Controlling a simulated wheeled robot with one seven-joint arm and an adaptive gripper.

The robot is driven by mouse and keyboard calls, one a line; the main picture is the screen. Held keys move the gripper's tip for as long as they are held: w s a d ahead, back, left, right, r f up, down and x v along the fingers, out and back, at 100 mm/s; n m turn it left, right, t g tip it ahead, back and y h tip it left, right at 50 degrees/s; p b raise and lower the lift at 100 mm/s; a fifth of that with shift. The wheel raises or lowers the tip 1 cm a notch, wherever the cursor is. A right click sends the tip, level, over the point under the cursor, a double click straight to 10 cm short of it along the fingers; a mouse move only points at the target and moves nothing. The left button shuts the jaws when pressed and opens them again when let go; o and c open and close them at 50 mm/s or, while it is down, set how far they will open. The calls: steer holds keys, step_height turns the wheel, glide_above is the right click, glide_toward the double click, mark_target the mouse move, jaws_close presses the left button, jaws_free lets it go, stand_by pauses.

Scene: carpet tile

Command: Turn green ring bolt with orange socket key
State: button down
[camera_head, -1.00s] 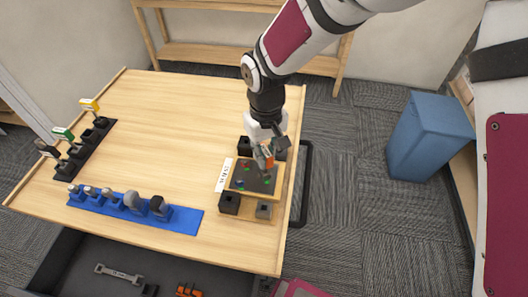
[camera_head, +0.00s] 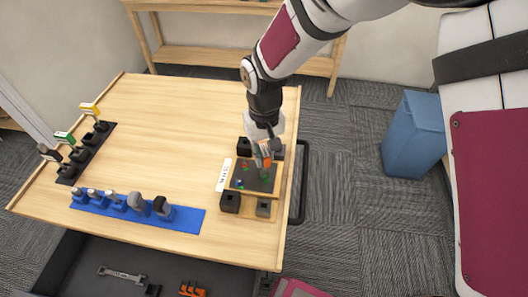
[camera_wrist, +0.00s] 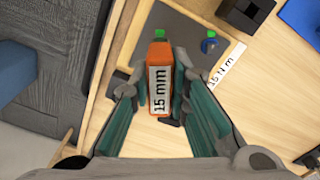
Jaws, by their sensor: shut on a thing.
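The orange socket key (camera_wrist: 159,108), labelled "15 mm", is held between the fingers of my gripper (camera_wrist: 160,88). In the head view, my gripper (camera_head: 264,152) and the orange key (camera_head: 263,160) are over the far part of the dark bolt panel (camera_head: 254,184). The wrist view shows two green pieces on the panel: one green bolt (camera_wrist: 159,33) just beyond the key and another green piece (camera_wrist: 211,33) to its right, by a blue bolt (camera_wrist: 208,46). The key's lower end is hidden, so I cannot tell whether it touches a bolt.
A white "15 N m" label (camera_wrist: 226,68) lies beside the panel. Black blocks (camera_head: 230,202) stand around it. A blue tool mat (camera_head: 180,219) and a black rack (camera_head: 86,152) with upright tools are to the left. The table's middle is clear. A blue bin (camera_head: 413,135) stands right.

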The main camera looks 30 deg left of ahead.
steer(key=shift+n, duration=0.5)
steer(key=shift+r+p, duration=0.3)
steer(key=shift+r, duration=1.95)
